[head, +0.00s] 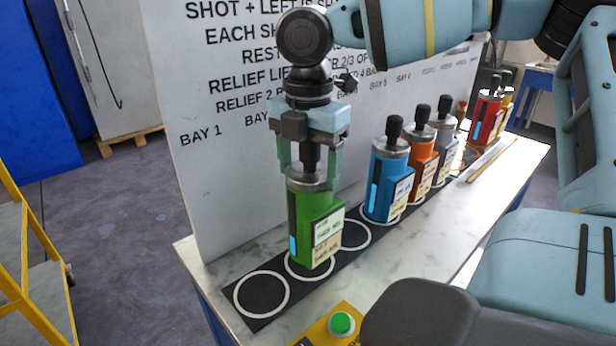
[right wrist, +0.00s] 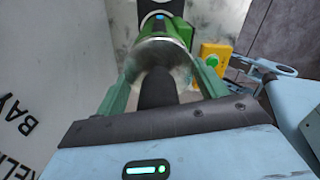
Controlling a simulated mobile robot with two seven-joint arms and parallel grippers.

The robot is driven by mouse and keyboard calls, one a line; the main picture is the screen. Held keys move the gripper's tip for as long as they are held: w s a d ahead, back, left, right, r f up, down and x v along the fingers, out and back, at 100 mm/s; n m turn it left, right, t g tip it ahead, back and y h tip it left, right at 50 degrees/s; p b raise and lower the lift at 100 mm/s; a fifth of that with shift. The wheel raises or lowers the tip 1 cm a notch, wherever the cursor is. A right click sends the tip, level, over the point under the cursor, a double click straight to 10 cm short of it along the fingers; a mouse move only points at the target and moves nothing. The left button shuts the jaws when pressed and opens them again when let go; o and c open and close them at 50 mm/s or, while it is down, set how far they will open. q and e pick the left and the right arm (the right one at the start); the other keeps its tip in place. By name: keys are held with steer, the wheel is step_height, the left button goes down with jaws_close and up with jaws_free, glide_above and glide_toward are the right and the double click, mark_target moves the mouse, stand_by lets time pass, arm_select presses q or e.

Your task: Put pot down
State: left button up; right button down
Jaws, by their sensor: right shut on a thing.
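The green pot (head: 314,222) is an upright cylinder with a grey metal lid, a dark knob and label plates on its side. In the right wrist view the fingers (right wrist: 160,95) stand on both sides of the dark knob, with the metal lid and green body (right wrist: 178,28) beyond. The pot's base is over the second white ring from the near end of the black strip (head: 242,312). Whether it touches the strip is hard to tell. My left gripper is not in view.
The nearest ring (head: 261,294) is bare, and so is the ring beyond the green pot (head: 352,236). Blue (head: 386,185), orange (head: 421,160) and grey (head: 444,135) pots stand farther along. A lettered white panel (head: 222,185) rises behind. A yellow button box (head: 341,324) is in front.

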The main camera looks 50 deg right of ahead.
steer(key=shift+f, duration=1.1)
steer(key=shift+c, duration=0.8)
jaws_free()
steer(key=shift+f, duration=0.15)
step_height(320, 180, up, 12)
steer(key=shift+r+p, duration=0.1)
steer(key=shift+p, duration=0.4)
steer(key=shift+s, duration=0.15)
